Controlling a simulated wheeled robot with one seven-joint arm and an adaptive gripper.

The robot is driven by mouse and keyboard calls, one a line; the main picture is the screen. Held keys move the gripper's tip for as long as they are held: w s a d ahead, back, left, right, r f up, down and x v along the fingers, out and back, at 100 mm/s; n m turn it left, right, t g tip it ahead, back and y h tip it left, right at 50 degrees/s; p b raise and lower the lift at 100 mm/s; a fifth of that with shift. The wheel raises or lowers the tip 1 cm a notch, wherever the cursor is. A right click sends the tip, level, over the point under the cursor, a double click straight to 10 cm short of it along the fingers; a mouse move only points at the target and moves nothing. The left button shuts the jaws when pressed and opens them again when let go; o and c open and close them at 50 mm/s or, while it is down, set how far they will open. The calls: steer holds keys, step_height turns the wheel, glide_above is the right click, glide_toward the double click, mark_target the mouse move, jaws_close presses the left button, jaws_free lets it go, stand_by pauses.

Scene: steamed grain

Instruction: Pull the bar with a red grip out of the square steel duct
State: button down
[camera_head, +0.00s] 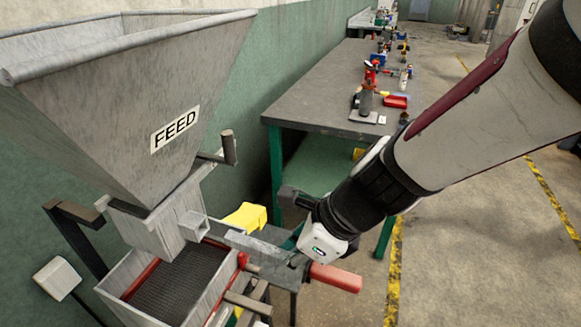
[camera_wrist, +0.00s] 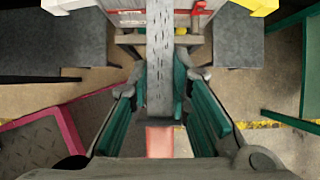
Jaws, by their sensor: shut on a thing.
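The bar is a flat, worn grey metal strip (camera_head: 252,246) with a red grip (camera_head: 335,277) at its right end. The square steel duct (camera_head: 194,227) juts from the chute under the feed hopper, and the bar runs in line with it. I cannot tell whether the bar's far end is still inside the duct. My gripper (camera_head: 290,252) is shut on the bar, just ahead of the red grip. In the wrist view the grey bar (camera_wrist: 160,45) runs up between the teal finger pads and leaves the top edge; the red grip (camera_wrist: 159,142) shows below.
The grey feed hopper (camera_head: 120,100) stands at left, above a mesh-bottomed tray (camera_head: 122,284). A yellow part (camera_head: 246,216) sits behind the bar. A workbench (camera_head: 315,100) with tools is farther back. Open floor (camera_head: 480,240) lies at right.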

mark_target(312, 264)
steer(key=shift+s+d+r+p, duration=0.15)
steer(key=shift+d+p, duration=0.15)
steer(key=shift+p, duration=0.75)
steer(key=shift+s+d+p, duration=0.25)
steer(key=shift+d+p, duration=0.4)
steer(key=shift+p, duration=0.75)
steer(key=shift+s+d, duration=0.25)
steer(key=shift+d, duration=0.65)
